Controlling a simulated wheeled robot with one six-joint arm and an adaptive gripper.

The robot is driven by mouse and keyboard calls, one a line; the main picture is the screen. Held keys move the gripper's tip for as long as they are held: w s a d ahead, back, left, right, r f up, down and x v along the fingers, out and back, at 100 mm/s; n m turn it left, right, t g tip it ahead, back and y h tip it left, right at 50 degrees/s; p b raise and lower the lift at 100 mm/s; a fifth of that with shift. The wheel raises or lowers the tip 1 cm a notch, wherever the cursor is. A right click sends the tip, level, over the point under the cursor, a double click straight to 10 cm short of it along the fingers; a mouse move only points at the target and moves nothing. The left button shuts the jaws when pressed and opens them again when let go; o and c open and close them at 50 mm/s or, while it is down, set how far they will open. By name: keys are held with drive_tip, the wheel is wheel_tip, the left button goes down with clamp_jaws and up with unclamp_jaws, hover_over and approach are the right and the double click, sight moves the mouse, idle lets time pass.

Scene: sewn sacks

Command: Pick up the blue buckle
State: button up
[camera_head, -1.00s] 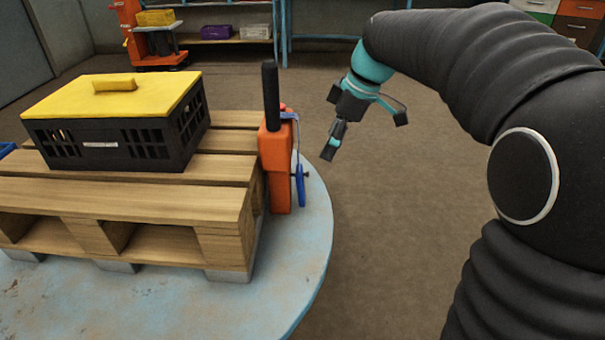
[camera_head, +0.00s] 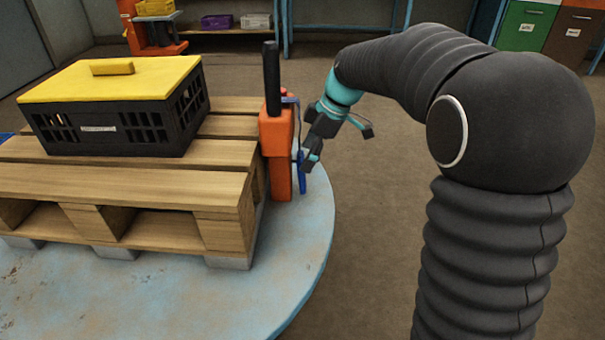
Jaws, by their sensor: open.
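The blue buckle (camera_head: 302,178) hangs upright at the right side of an orange post-like tool with a black handle (camera_head: 280,155). A thin blue strap (camera_head: 291,100) runs at the tool's top. My gripper (camera_head: 309,163) is open, with its dark fingers at the buckle's upper part. The fingers partly cover the buckle. I cannot tell whether they touch it or stand around it.
The orange tool stands against a wooden pallet (camera_head: 120,185) on a round pale blue table (camera_head: 290,255). A black crate with a yellow lid (camera_head: 110,105) sits on the pallet. The floor right of the table is clear.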

drive_tip(key=x, duration=0.5)
drive_tip(key=shift+d, duration=0.15)
drive_tip(key=c, duration=1.3)
drive_tip(key=shift+r, duration=0.5)
drive_tip(key=shift+d+r, duration=0.25)
drive_tip(key=d, duration=1.7)
drive_tip(key=shift+s+d+b, duration=0.3)
